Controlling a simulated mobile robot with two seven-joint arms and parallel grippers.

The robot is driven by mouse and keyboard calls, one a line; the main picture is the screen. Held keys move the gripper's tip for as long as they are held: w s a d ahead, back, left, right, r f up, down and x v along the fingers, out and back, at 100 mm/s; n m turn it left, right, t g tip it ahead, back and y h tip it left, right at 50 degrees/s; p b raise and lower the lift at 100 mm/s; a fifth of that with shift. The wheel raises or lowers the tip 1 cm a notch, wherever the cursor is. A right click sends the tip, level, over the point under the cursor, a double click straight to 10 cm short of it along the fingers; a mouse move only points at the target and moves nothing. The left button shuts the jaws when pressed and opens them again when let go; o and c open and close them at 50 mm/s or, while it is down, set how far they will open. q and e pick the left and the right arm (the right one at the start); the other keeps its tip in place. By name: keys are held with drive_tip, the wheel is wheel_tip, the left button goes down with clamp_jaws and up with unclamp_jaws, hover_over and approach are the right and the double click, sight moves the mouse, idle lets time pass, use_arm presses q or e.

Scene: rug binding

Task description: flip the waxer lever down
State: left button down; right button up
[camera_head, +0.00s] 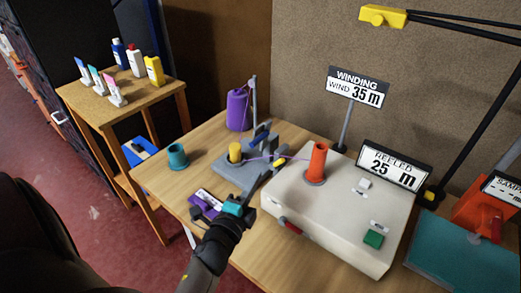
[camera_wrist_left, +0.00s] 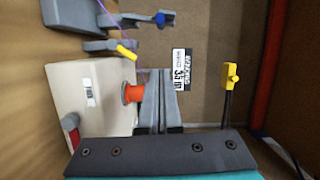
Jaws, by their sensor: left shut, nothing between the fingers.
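The grey thread stand (camera_head: 232,178) is on the table left of the white winder, with a yellow round part (camera_head: 235,152) on it. It carries a blue-ended arm (camera_head: 261,131) and a yellow-tipped lever (camera_head: 279,161); I cannot tell for sure which is the waxer lever. In the left wrist view the yellow-tipped lever (camera_wrist_left: 125,50) lies at a slant and the blue-knobbed arm (camera_wrist_left: 160,19) is farther up. My left gripper (camera_head: 250,196) is in front of the stand, apart from it. Its fingers (camera_wrist_left: 160,75) are shut and empty.
The white winder box (camera_head: 340,210) with an orange cone (camera_head: 318,160) stands close to the right of my gripper. A purple thread cone (camera_head: 238,110) is behind the stand. A teal cup (camera_head: 177,157) and a purple item (camera_head: 203,203) are on the table's left side.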

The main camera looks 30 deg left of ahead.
sight(258, 143)
use_arm(q)
drive_tip(key=shift+d+r+m+h, duration=0.1)
drive_tip(key=shift+d+m+h, duration=0.05)
drive_tip(key=shift+m+h, duration=0.2)
drive_tip(key=shift+w, duration=0.1)
drive_tip(key=w+a, duration=0.5)
drive_tip(key=w, duration=0.5)
drive_tip(key=shift+a, duration=0.3)
drive_tip(key=shift+a, duration=0.1)
drive_tip(key=shift+a+r+n+p, duration=0.2)
drive_tip(key=shift+n+p, duration=0.25)
drive_tip(key=shift+p, duration=0.25)
